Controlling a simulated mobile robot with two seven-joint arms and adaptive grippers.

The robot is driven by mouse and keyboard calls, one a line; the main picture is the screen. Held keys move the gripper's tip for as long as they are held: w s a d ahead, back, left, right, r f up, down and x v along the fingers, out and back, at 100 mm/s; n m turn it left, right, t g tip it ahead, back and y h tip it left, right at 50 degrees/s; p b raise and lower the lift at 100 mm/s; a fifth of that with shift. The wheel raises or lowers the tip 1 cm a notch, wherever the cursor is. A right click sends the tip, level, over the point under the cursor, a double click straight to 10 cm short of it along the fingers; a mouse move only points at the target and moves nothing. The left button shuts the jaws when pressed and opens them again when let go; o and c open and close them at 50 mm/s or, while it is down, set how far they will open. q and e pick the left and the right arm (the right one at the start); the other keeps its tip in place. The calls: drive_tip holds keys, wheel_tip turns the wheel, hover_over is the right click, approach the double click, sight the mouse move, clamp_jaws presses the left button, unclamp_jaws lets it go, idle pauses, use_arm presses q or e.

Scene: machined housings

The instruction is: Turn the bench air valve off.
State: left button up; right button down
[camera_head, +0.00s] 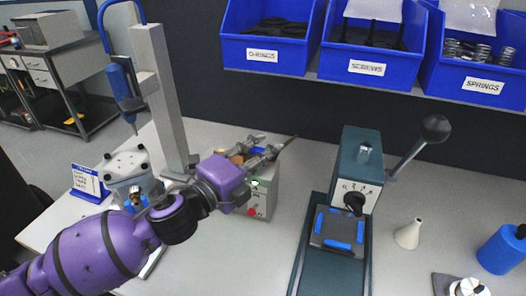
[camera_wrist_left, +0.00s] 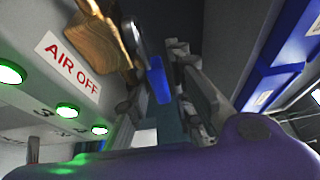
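A grey box (camera_head: 265,190) stands on the bench with a green light and a red button on its front. In the left wrist view its face (camera_wrist_left: 30,98) carries an "AIR OFF" label (camera_wrist_left: 67,66) and several lit green lamps. A brown, wood- or brass-coloured part (camera_wrist_left: 98,38), perhaps the valve's handle, lies beside the label; brown also shows in the head view (camera_head: 236,149). My left gripper (camera_head: 262,146) is over the box top, its fingers apart. My right gripper is out of view.
A green press (camera_head: 361,160) with a ball-ended lever (camera_head: 435,128) stands right of the box. A grey column (camera_head: 164,95) with a hanging blue screwdriver (camera_head: 121,90) and a metal housing (camera_head: 130,172) stand left. Blue bins (camera_head: 264,53) hang above.

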use_arm(q)
clamp_jaws()
idle(0.3)
drive_tip(key=shift+s+a+m+g+h, duration=0.25)
drive_tip(key=shift+s+m+g+h, duration=0.1)
drive_tip(key=shift+m+g+h, duration=0.45)
drive_tip(key=shift+s+a+m+g+h, duration=0.2)
drive_tip(key=shift+s+m+g+h, duration=0.1)
drive_tip(key=shift+m+g+h, duration=0.45)
drive_tip(key=shift+s+a+m+g+h, duration=0.15)
drive_tip(key=shift+s+m+g+h, duration=0.15)
drive_tip(key=shift+m+g, duration=0.35)
drive_tip(key=shift+s+a+m+g+h, duration=0.15)
drive_tip(key=shift+m+g+h, duration=0.2)
drive_tip(key=shift+g, duration=0.55)
drive_tip(key=shift+s+a+m+g+h, duration=0.2)
drive_tip(key=shift+m+g+h, duration=0.25)
drive_tip(key=shift+g, duration=0.35)
unclamp_jaws()
